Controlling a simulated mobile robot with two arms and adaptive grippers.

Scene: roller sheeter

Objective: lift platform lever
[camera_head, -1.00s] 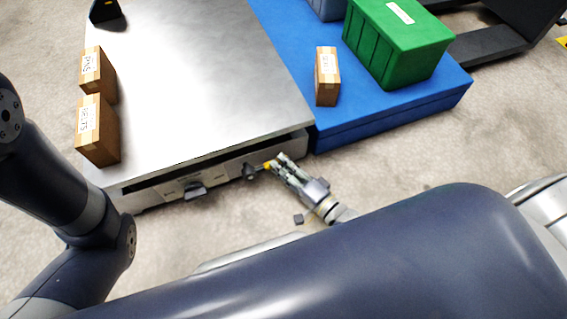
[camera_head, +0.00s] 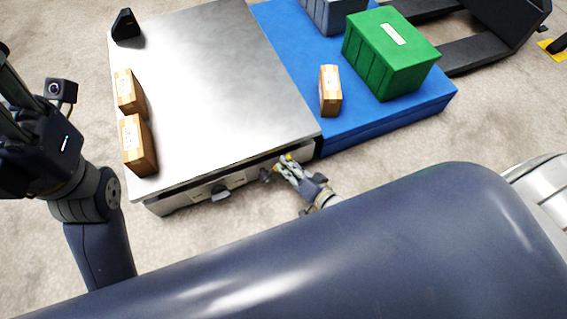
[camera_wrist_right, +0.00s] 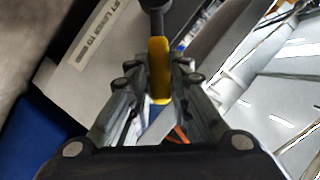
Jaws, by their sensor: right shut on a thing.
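The platform lever has a dark pivot (camera_head: 266,174) on the front face of the silver platform (camera_head: 215,85) and a yellow handle (camera_head: 289,157). My right gripper (camera_head: 284,164) is shut on the yellow handle at the platform's front right corner. In the right wrist view the yellow handle (camera_wrist_right: 160,72) sits between the two fingers (camera_wrist_right: 155,85), with its dark stem reaching to the top edge. The lever slants up to the right from its pivot. My left gripper (camera_head: 25,150) is at the left edge, partly cut off and clear of the platform; its fingers are unclear.
Two cardboard boxes (camera_head: 139,145) and a black wedge-shaped piece (camera_head: 125,25) stand along the platform's left side. A blue platform (camera_head: 375,130) to the right carries a green crate (camera_head: 390,55), a small box (camera_head: 330,90) and a grey bin (camera_head: 333,12).

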